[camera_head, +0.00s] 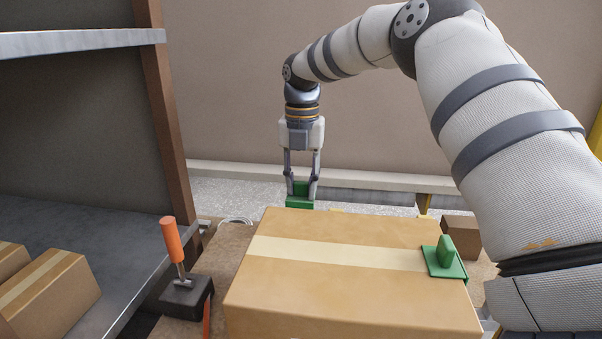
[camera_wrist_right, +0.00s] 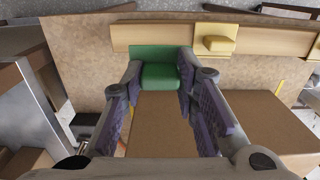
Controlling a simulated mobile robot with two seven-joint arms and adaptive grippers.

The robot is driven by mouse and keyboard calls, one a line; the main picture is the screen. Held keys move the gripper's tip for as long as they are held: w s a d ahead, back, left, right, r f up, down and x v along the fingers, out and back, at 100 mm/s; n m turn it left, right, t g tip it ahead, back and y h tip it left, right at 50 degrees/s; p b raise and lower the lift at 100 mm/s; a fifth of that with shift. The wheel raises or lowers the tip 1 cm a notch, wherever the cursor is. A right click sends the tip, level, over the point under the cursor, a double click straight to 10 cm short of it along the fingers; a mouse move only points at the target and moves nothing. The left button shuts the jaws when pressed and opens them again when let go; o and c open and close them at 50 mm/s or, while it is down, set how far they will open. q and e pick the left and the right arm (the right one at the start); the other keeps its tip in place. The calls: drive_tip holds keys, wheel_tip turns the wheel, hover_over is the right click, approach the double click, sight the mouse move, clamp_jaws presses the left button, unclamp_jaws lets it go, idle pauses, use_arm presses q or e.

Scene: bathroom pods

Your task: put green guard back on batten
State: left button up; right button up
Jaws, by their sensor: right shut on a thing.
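My right gripper (camera_head: 301,187) is shut on a green guard (camera_head: 299,203), just beyond the far edge of the large carton. In the right wrist view the green guard (camera_wrist_right: 160,76) sits between the fingers of the gripper (camera_wrist_right: 158,84). Its flat plate overlaps the pale wooden batten (camera_wrist_right: 275,55) in the picture; I cannot tell whether they touch. A yellow guard (camera_wrist_right: 215,43) is on the batten, right of the green one. A second green guard (camera_head: 447,255) sits on the carton's right edge. The carton hides most of the batten in the head view. My left gripper is not in view.
The large taped carton (camera_head: 330,285) fills the near bench. A clamp with an orange handle (camera_head: 172,240) stands at its left. Metal shelving (camera_head: 110,285) with cartons is further left. A small brown box (camera_head: 461,234) is behind the carton's right side.

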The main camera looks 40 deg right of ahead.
drive_tip(key=shift+w+d+f+b, duration=0.1)
drive_tip(key=shift+f+b, duration=0.1)
drive_tip(key=shift+f, duration=1.35)
drive_tip(key=shift+w+d+f+b, duration=0.1)
drive_tip(key=shift+f+b, duration=0.1)
drive_tip(key=shift+f, duration=1.3)
drive_tip(key=shift+d+f, duration=0.15)
drive_tip(key=shift+f, duration=0.1)
drive_tip(key=shift+w, duration=0.1)
drive_tip(key=o, duration=1.1)
drive_tip(key=shift+r, duration=0.1)
